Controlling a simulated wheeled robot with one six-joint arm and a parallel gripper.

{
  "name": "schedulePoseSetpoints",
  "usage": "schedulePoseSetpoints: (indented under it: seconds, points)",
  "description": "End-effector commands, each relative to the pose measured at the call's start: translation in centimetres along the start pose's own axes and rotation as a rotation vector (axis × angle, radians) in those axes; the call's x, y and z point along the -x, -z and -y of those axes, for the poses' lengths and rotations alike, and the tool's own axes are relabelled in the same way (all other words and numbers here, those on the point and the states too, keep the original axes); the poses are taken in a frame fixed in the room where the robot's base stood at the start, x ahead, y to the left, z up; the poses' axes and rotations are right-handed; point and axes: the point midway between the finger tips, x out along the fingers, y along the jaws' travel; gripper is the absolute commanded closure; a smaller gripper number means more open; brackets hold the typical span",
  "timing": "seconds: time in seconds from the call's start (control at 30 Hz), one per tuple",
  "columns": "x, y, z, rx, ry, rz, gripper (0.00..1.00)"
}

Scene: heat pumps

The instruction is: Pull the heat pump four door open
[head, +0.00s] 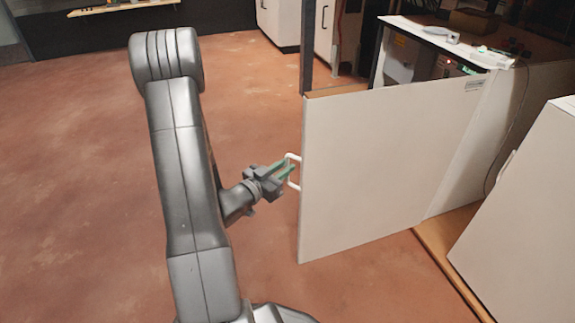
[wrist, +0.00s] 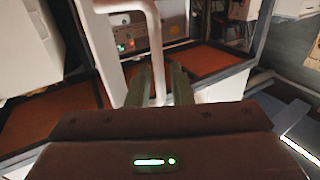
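The heat pump door (head: 390,165) is a large white panel, swung out from its white cabinet (head: 400,58). Its pale U-shaped handle (head: 290,157) is on the door's left edge in the head view. My gripper (head: 286,170) is at this handle, with its green fingers close together. In the wrist view, the handle bar (wrist: 148,20) runs down between the two fingers (wrist: 160,85), one on each side. The fingers look shut on the bar, though contact is hard to see. Part of the bar is hidden behind the gripper body.
Another white panel (head: 525,215) leans at the right. A dark post (head: 307,45) stands behind the door, and white cabinets (head: 280,20) are at the back. A cluttered top (head: 450,40) is at upper right. The reddish floor (head: 80,190) is clear on the left.

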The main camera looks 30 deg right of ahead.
Motion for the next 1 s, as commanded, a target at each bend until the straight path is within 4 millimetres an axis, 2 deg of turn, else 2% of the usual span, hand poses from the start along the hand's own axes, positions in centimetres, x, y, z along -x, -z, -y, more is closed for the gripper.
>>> schedulePoseSetpoints:
  seconds: [0.2, 0.5, 0.7, 1.0]
  points:
    - [4.3, 0.2, 0.0, 0.004, 0.004, 0.001, 0.81]
    - [9.4, 0.2, -0.1, 0.003, 0.000, -0.001, 0.81]
    - [11.3, 0.1, -0.2, 0.001, -0.004, 0.000, 0.81]
    - [11.8, 0.0, -0.3, 0.000, -0.007, -0.001, 0.81]
